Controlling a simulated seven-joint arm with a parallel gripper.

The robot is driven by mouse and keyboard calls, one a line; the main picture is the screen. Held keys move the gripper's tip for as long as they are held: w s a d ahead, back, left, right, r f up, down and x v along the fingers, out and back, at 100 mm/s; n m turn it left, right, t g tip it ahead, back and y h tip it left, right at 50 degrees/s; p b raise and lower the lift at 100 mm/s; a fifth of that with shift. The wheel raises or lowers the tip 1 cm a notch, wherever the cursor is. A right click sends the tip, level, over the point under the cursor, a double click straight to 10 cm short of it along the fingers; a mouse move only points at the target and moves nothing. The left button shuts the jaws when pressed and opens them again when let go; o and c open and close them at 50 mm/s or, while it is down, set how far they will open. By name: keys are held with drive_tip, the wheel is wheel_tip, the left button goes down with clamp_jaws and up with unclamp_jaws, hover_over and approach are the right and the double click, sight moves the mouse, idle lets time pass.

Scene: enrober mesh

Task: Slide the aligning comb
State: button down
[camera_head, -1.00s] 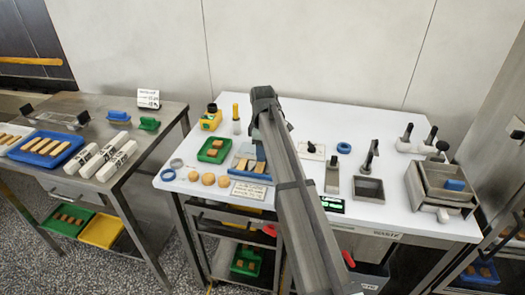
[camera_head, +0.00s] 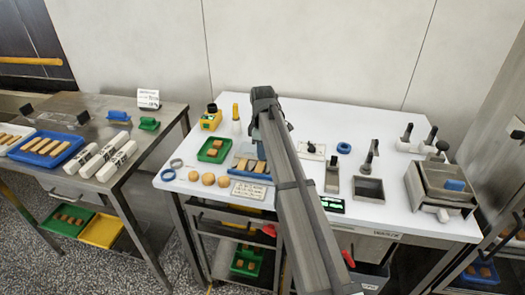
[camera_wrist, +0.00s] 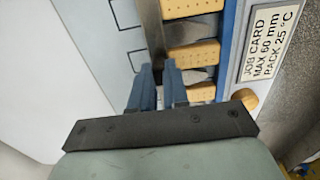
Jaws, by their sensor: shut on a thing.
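The aligning comb looks like a grey metal bar (camera_wrist: 150,30) running up the wrist view beside a row of tan biscuits (camera_wrist: 192,52). My gripper (camera_wrist: 158,72) has its two blue fingers close together and shut on the comb's near end. The grip itself is partly hidden by the fingers. The biscuits lie in a row on a blue-edged tray (camera_wrist: 229,50), with grey metal showing between them. In the head view the biscuits (camera_head: 250,166) show just left of my arm, which hides the comb and most of my gripper.
A job card (camera_wrist: 268,42) lies along the tray's edge. Round biscuits (camera_head: 208,179) and a green tray (camera_head: 204,155) are left of it. A scraper (camera_head: 332,176) and a grey metal tin (camera_head: 368,190) stand right of my arm.

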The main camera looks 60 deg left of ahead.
drive_tip(key=w+a, duration=0.5)
drive_tip(key=shift+w+a, duration=0.35)
drive_tip(key=c, duration=1.1)
unclamp_jaws()
wheel_tip(320, 180, up, 14)
drive_tip(key=shift+f, duration=0.1)
